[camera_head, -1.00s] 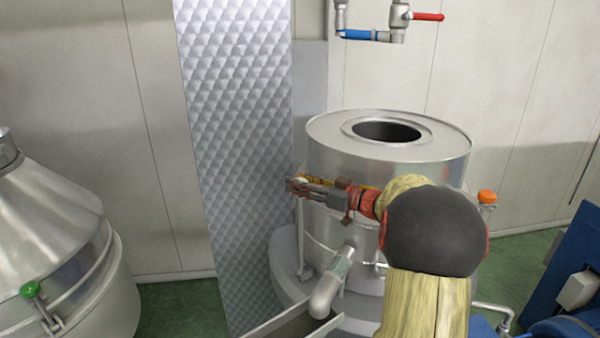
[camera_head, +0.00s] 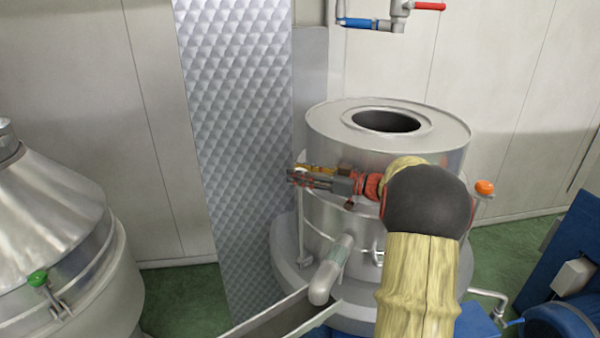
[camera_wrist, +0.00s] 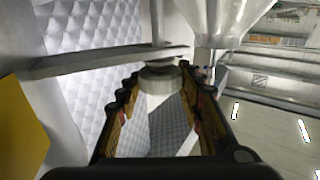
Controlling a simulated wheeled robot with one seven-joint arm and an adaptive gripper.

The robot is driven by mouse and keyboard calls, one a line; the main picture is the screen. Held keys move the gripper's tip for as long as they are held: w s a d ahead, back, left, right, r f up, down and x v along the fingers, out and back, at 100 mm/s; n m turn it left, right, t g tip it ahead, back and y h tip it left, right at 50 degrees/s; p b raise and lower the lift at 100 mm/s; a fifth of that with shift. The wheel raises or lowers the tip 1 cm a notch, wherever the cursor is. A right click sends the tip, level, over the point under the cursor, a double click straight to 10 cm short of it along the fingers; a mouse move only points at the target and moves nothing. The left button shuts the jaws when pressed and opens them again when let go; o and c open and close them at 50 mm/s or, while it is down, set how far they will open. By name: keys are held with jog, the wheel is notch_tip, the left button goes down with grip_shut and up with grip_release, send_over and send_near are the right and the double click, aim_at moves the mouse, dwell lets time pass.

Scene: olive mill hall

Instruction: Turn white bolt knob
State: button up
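The white bolt knob (camera_wrist: 160,78) is a pale round cap on a thin post, seen between my fingertips in the wrist view. In the head view it is a small white shape (camera_head: 302,168) at the left side of the steel vessel (camera_head: 345,142), partly covered by my fingers. My gripper (camera_head: 297,177) reaches in from the right, with its fingertips at the knob. In the wrist view my gripper (camera_wrist: 160,75) has its fingers spread, one on each side of the knob. Whether they touch it is unclear.
A quilted metal panel (camera_head: 235,120) stands close left of the knob. A spout pipe (camera_head: 330,270) and a tilted chute (camera_head: 275,318) lie below. Pipes with a red-handled valve (camera_head: 430,6) hang above. A conical steel vessel (camera_head: 50,230) stands at far left.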

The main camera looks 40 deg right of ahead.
jog(key=o, duration=0.4)
jog(key=shift+d+f, duration=0.1)
jog(key=shift+f, duration=0.25)
jog(key=shift+r, duration=0.15)
jog(key=shift+s, duration=0.1)
jog(key=shift+s+d, duration=0.2)
jog(key=shift+s, duration=0.05)
jog(key=v, duration=0.6)
jog(key=shift+s, duration=0.35)
